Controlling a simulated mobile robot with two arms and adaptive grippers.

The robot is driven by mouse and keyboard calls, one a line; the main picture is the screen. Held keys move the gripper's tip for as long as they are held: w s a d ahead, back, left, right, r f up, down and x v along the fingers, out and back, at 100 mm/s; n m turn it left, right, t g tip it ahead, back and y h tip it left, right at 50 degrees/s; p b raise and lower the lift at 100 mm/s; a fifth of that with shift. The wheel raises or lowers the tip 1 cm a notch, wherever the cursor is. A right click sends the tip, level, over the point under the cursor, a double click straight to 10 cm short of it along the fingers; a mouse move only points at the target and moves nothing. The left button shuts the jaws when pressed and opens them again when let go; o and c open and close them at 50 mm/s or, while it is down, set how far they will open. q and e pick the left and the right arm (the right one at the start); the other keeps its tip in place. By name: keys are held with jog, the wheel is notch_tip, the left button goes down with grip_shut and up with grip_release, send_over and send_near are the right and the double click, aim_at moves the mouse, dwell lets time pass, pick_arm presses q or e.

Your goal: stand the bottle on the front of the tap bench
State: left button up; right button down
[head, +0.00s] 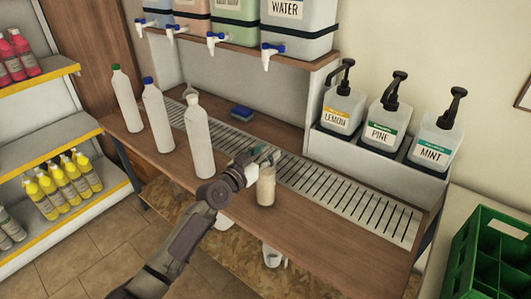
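A small cream bottle (266,188) is upright at the front part of the wooden tap bench (330,238), in front of the slotted drip grate. My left gripper (268,156) comes in from the lower left, and its fingers are right at the bottle's top. The fingers are small and overlap the grate, so I cannot tell whether they grip the bottle or are just apart from it. My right gripper is not in view.
Three tall white bottles (198,140) stand on the bench's left part. A blue sponge (241,113) lies behind the grate (345,195). Pump bottles (387,125) stand on a ledge at the right. Tapped drums (300,30) sit above. Bench front right of the cream bottle is clear.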

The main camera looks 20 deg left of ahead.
pick_arm(q)
jog(key=shift+r, duration=0.1)
jog(key=v, duration=1.2)
jog(key=s+a+f+g+y, duration=0.1)
jog(key=f, duration=0.6)
jog(key=s+a+f+n+g+y, duration=0.1)
jog(key=f, duration=0.6)
jog(key=a+f+n+g+y, duration=0.1)
jog(key=f, duration=0.6)
jog(key=shift+s+a+g, duration=0.1)
jog(key=shift+s+g, duration=0.2)
jog(key=shift+s, duration=0.1)
jog(key=s+f+g+y, duration=0.3)
jog(key=s+f+g, duration=0.5)
jog(key=s+f, duration=2.1)
jog(key=s+d+f+g, duration=0.2)
jog(key=s+f, duration=0.2)
jog(key=s, duration=0.5)
jog(key=s+d+f+g, duration=0.1)
jog(key=s+f, duration=0.3)
jog(key=s, duration=0.4)
jog(key=shift+s+d+f+g, duration=0.15)
jog(key=shift+s+d+g, duration=0.2)
jog(key=shift+g, duration=0.35)
